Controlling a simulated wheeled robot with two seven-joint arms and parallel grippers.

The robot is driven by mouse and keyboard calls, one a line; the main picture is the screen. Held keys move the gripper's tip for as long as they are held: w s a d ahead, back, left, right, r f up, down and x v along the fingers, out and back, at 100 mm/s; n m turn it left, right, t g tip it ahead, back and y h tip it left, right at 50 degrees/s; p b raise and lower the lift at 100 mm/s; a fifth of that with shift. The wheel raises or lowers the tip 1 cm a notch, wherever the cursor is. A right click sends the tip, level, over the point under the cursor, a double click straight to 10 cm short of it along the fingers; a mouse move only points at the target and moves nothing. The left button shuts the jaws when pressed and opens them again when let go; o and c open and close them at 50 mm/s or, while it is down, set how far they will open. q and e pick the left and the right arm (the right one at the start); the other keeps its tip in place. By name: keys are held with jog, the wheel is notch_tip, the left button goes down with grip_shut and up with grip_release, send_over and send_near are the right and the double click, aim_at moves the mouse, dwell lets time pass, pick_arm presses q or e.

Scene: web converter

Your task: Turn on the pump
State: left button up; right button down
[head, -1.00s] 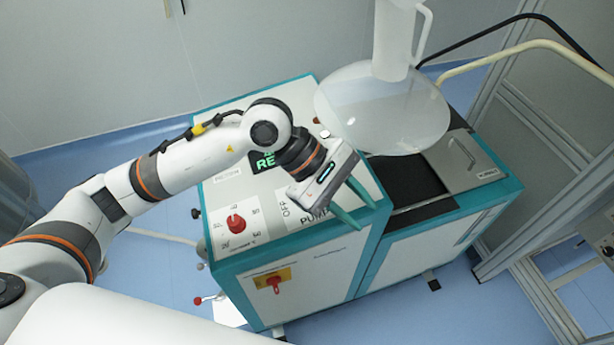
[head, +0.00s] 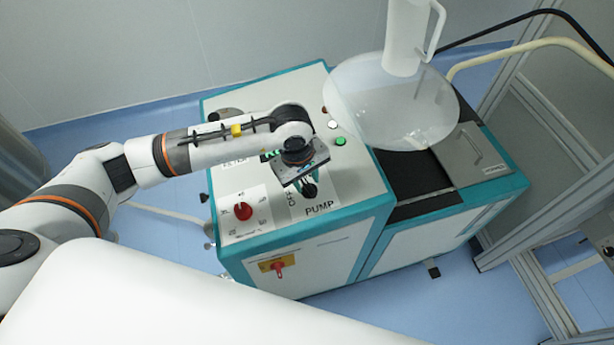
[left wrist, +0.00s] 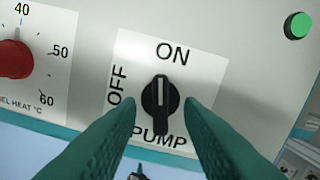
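The pump switch is a black rotary knob (left wrist: 160,102) on a white label marked ON, OFF and PUMP. In the left wrist view its white line points up toward ON. In the head view the knob (head: 309,191) shows just below my left gripper (head: 304,184). In the left wrist view the two green fingers of my left gripper (left wrist: 160,115) are apart, one on each side of the knob. I cannot tell whether they touch it. My right gripper is not in view.
A red heat dial (head: 243,211) sits left of the pump label. A green button (head: 340,141) is on the panel behind. A large clear vessel (head: 400,105) stands at the right. A red and yellow switch (head: 277,264) is on the cabinet front.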

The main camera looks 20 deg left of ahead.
pick_arm(q)
jog(key=shift+w+d+f, duration=0.1)
jog(key=shift+d+f, duration=0.05)
jog(key=shift+f, duration=0.75)
jog(key=shift+c, duration=0.4)
grip_shut()
jog(key=m+b, duration=0.1)
jog(key=b, duration=0.1)
jog(key=m+b, duration=0.1)
jog(key=b, duration=0.1)
jog(key=shift+w+f+b, duration=0.1)
jog(key=shift+f+b, duration=0.15)
jog(key=shift+b, duration=0.1)
jog(key=shift+r+m+b, duration=0.2)
jog(key=shift+m+b, duration=0.15)
jog(key=shift+m, duration=0.15)
jog(key=shift+r, duration=0.15)
jog(key=shift+o, duration=0.4)
grip_release()
